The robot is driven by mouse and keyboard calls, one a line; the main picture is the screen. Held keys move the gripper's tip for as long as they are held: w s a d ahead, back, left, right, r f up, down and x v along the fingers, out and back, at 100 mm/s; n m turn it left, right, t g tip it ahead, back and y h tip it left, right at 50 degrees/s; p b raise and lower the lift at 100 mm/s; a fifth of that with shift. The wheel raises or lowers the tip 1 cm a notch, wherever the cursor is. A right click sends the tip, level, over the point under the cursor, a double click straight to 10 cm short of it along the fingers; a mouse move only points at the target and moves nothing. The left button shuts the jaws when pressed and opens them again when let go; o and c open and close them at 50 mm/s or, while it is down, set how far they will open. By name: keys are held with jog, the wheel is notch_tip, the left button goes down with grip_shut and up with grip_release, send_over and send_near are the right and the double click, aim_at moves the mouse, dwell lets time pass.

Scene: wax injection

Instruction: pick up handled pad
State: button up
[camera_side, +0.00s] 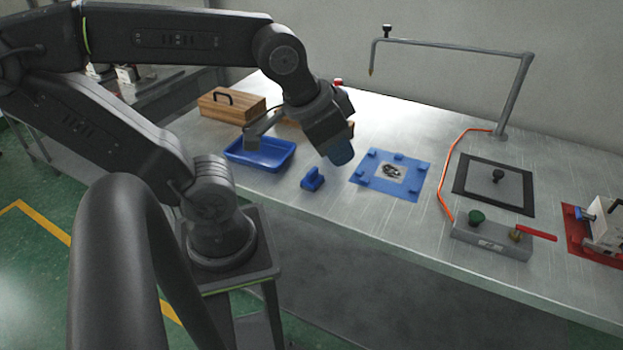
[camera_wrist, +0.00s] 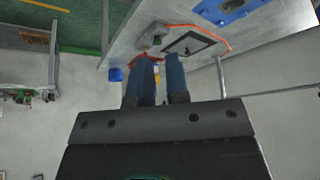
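The handled pad (camera_side: 312,179), a small blue block with a raised handle, sits on the metal table in the side view, between the blue tray and the blue plate. My gripper (camera_side: 341,153) hangs in the air above the table, up and to the right of the pad in the picture, and is not touching it. In the wrist view its two blue fingers (camera_wrist: 161,58) stand apart with an empty gap between them. I cannot make out the pad in the wrist view.
A blue tray (camera_side: 260,163) and a wooden box (camera_side: 232,105) stand left of the pad. A blue fixture plate (camera_side: 365,184) lies right of it. Further right are a black-framed plate (camera_side: 494,200), an orange hose (camera_side: 442,190), a valve block (camera_side: 490,239) and a bent pipe (camera_side: 515,95).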

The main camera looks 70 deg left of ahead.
jog(key=o, duration=1.3)
jog(key=shift+o, duration=0.2)
jog(key=shift+a, duration=0.1)
jog(key=m+g, duration=0.6)
jog(key=m, duration=0.4)
send_over(312, 170)
notch_tip(312, 170, down, 11)
jog(key=f, duration=0.8)
jog(key=shift+w+a+f, duration=0.1)
jog(key=shift+w+a, duration=0.05)
jog(key=shift+w, duration=0.05)
jog(key=shift+s+d+f, duration=0.1)
jog(key=shift+f, duration=1.25)
jog(key=shift+s+d+f, duration=0.1)
jog(key=shift+f, duration=1.2)
